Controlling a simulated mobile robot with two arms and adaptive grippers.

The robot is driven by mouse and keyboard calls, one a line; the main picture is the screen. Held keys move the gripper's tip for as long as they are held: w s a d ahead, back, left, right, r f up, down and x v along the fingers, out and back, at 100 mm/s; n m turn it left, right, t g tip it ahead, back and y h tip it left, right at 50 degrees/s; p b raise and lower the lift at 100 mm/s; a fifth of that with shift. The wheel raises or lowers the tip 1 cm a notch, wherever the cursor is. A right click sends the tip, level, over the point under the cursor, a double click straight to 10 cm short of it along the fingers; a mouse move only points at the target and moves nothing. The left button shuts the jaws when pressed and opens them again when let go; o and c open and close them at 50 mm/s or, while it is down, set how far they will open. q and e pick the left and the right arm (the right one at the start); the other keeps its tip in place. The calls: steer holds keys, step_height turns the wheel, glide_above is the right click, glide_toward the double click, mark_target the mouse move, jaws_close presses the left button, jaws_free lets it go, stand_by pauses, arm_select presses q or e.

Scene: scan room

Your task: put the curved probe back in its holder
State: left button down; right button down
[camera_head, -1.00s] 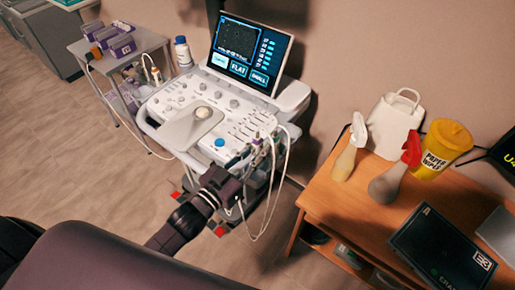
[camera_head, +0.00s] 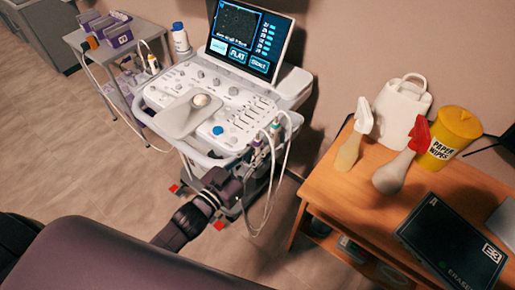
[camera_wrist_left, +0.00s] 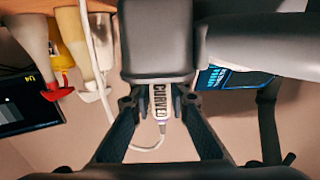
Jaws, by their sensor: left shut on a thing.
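My left gripper (camera_head: 238,180) is low at the right front corner of the ultrasound machine (camera_head: 205,115), below its side rail. In the left wrist view, the left gripper (camera_wrist_left: 160,104) is shut on the curved probe (camera_wrist_left: 159,97), a white body marked "CURVE" between the fingertips. A pale cable with a purple band leaves the probe. A large dark grey block beside the probe hides part of the view; I cannot tell what it is. In the head view, probe tops with purple and green bands (camera_head: 275,128) show at the machine's right side. The holder's opening is not clear.
Hanging cables (camera_head: 270,195) loop beside the machine near my gripper. A grey cart (camera_head: 85,40) stands at the left.

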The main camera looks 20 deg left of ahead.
arm_select(q)
steer(key=shift+f, duration=0.4)
stand_by(0.8)
steer(key=c, duration=1.8)
jaws_free()
steer(key=shift+o, duration=0.2)
steer(key=shift+f, duration=0.1)
steer(key=v, duration=1.2)
